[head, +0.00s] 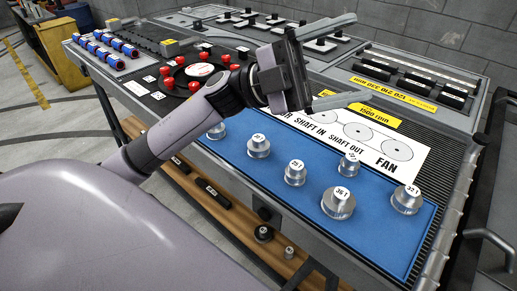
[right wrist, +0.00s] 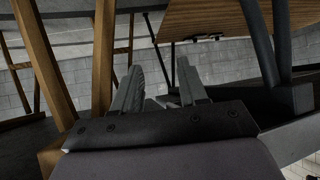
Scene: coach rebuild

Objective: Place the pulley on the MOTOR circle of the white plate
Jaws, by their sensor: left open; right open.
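The white plate (head: 420,138) lies at the back of the blue mat, with the words SHAFT IN, SHAFT OUT and FAN readable and three circle outlines showing. My left gripper covers its left end, so the MOTOR circle is hidden and only the word's end shows. Several silver pulleys with white number labels stand upright on the mat, among them one at the front (head: 338,205), one at the right (head: 407,202) and one in the middle (head: 295,175). My left gripper (head: 358,57) is open and empty above the plate. My right gripper (right wrist: 159,78) is open and empty.
The blue mat (head: 370,238) has bare room at its front. A red-knobbed round fixture (head: 200,72) and blue cylinders (head: 105,45) stand at the bench's left. Yellow labels (head: 393,91) and black blocks lie behind the plate.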

